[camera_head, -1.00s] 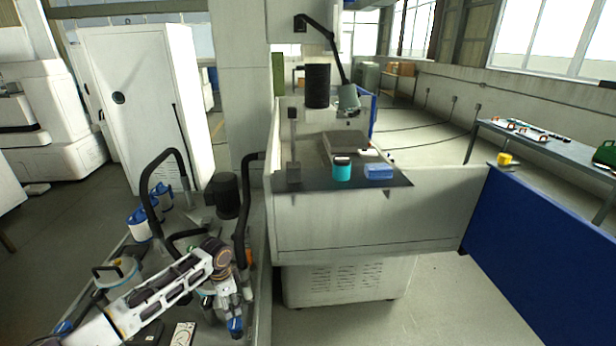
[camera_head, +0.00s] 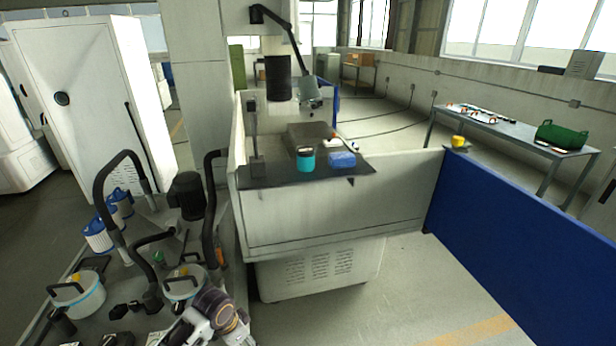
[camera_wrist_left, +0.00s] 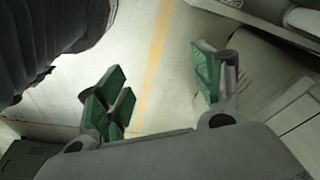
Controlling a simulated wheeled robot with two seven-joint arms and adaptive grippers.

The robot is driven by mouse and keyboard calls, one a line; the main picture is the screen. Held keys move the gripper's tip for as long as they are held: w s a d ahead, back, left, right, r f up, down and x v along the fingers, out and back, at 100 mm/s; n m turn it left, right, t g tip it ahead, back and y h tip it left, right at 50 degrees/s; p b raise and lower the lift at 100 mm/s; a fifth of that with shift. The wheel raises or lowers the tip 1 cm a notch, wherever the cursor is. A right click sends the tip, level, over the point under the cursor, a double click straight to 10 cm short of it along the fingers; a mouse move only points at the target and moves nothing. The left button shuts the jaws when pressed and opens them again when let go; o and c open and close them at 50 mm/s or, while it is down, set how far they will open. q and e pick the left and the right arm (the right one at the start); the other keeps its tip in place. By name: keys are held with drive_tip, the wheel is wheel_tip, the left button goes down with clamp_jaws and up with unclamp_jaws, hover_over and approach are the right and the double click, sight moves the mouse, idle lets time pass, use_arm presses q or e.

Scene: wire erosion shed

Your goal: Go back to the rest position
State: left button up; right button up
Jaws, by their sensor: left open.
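My left arm shows at the bottom of the head view, low in front of the grey machine (camera_head: 320,220). Its fingers are out of frame there. In the left wrist view my left gripper (camera_wrist_left: 158,90) is open, with its green-padded fingers wide apart. Nothing is between them, and the floor with a yellow line shows beyond. My right gripper is not in view.
A bench at lower left holds white buckets (camera_head: 78,298), black hoses and small parts. A teal jar (camera_head: 305,160) and a blue block (camera_head: 342,160) stand on the machine's dark top. A blue panel (camera_head: 520,240) stands at right. The floor in front of the machine is clear.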

use_arm(q)
drive_tip(key=s+a+r+n+t+y, duration=0.1)
drive_tip(key=s+a+r+n, duration=0.1)
drive_tip(key=s+r+n, duration=0.3)
drive_tip(key=s+a+r+n+t, duration=0.1)
drive_tip(key=s+a+r+n, duration=0.15)
drive_tip(key=s, duration=0.55)
wheel_tip(320, 180, down, 32)
drive_tip(key=s+g, duration=0.1)
drive_tip(key=s, duration=0.1)
drive_tip(key=s+a+f+g, duration=0.1)
drive_tip(key=s+a+f, duration=0.2)
drive_tip(key=s+f, duration=1.7)
drive_tip(key=s, duration=0.2)
drive_tip(key=shift+s+a+f+m, duration=0.2)
drive_tip(key=shift+s+m, duration=0.15)
drive_tip(key=shift+s, duration=0.1)
